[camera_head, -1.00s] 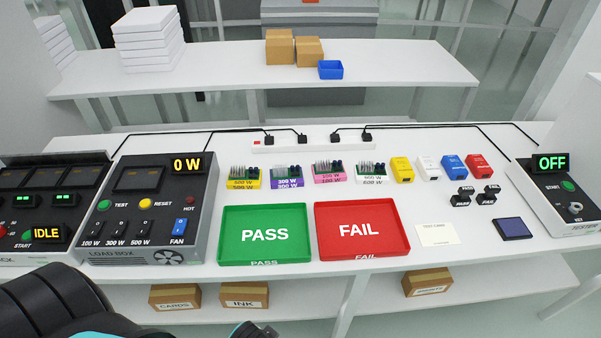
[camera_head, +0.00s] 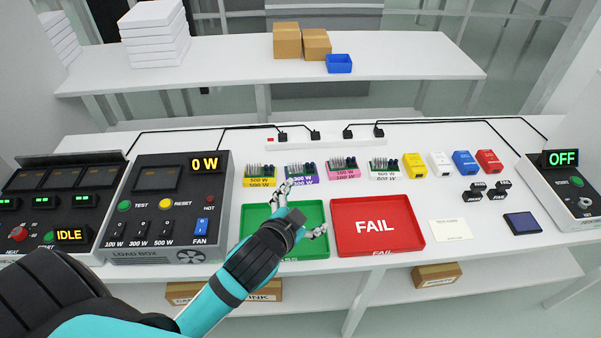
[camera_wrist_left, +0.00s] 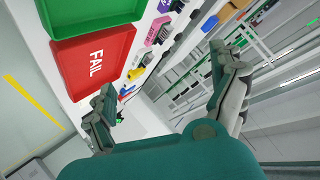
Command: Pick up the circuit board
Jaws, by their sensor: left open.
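Several circuit boards with upright pins and dark parts stand in a row behind the trays, on bases coloured yellow (camera_head: 260,182), purple (camera_head: 305,180), pink (camera_head: 343,173) and white (camera_head: 383,175). My left gripper (camera_head: 302,210) is open and empty over the green PASS tray (camera_head: 250,240), just in front of the yellow and purple boards. Its upper finger overlaps the purple board's lower left in the picture. In the left wrist view the open fingers (camera_wrist_left: 163,78) are spread wide. The boards show there small and tilted beyond the trays. My right gripper is not in view.
The red FAIL tray (camera_head: 400,243) lies right of the green tray. Yellow (camera_head: 415,166), white, blue and red blocks stand right of the boards. The load box (camera_head: 150,215) is at left, the tester (camera_head: 565,195) at right. A power strip and cables run behind.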

